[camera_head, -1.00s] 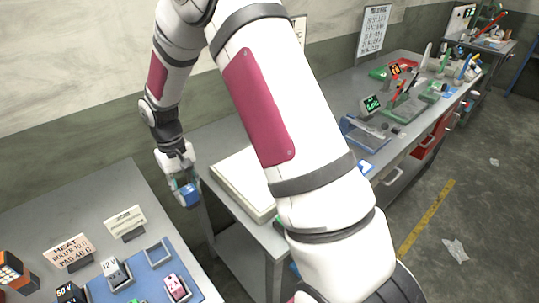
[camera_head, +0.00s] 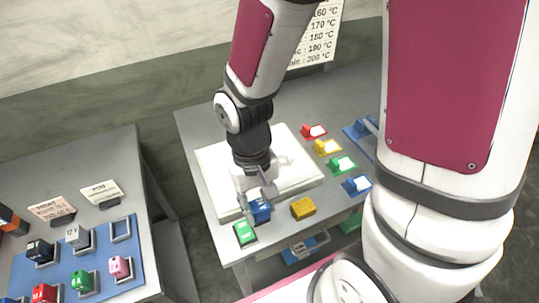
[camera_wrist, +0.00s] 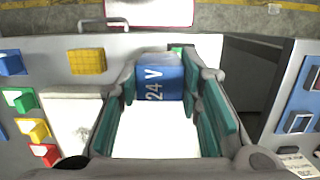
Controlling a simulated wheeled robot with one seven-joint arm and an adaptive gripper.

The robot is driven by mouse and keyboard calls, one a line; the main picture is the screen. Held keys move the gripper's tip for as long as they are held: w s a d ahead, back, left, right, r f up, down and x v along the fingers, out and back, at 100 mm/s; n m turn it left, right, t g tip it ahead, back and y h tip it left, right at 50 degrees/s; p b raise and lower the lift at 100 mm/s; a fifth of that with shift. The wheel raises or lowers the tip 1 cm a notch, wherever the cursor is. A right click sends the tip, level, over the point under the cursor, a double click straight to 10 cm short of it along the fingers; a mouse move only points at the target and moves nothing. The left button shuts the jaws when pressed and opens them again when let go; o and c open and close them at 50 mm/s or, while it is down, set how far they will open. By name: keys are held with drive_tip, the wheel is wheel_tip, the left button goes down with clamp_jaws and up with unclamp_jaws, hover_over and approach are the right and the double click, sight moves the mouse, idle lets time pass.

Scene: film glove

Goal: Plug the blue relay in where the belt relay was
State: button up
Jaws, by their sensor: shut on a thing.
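The blue relay (camera_wrist: 160,80), marked "24 V", is between the teal-padded fingers of my gripper (camera_wrist: 163,95) in the wrist view. In the head view, my gripper (camera_head: 258,192) is shut on it, and the blue relay (camera_head: 260,211) shows at the fingertips over the front edge of a white flat box (camera_head: 215,170). Whether it touches anything below cannot be told. A green labelled block (camera_head: 245,233) lies just in front of it, and a yellow block (camera_head: 303,208) to its right. I cannot tell which place held the belt relay.
On the left table, a blue board (camera_head: 112,262) carries several coloured relays and one empty frame (camera_head: 121,230). Two small signs stand behind it. Red, yellow, green and blue tagged pieces line the bench right of the white box. A gap separates the two tables.

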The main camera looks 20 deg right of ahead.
drive_tip(key=shift+s+d, duration=0.1)
drive_tip(key=shift+d, duration=0.1)
drive_tip(key=shift+w+d+b, duration=0.2)
drive_tip(key=shift+w+b, duration=0.05)
drive_tip(key=shift+b, duration=0.15)
drive_tip(key=shift+w+d+f+b, duration=0.35)
drive_tip(key=shift+w+d+f, duration=0.65)
drive_tip(key=shift+w, duration=1.3)
drive_tip(key=shift+w+d+f+b, duration=0.55)
drive_tip(key=shift+w+d, duration=0.65)
drive_tip(key=shift+w, duration=1.05)
drive_tip(key=shift+w+d+f+b, duration=0.2)
drive_tip(key=shift+w+d+f, duration=0.85)
drive_tip(key=shift+w, duration=1.25)
drive_tip(key=o, duration=1.2)
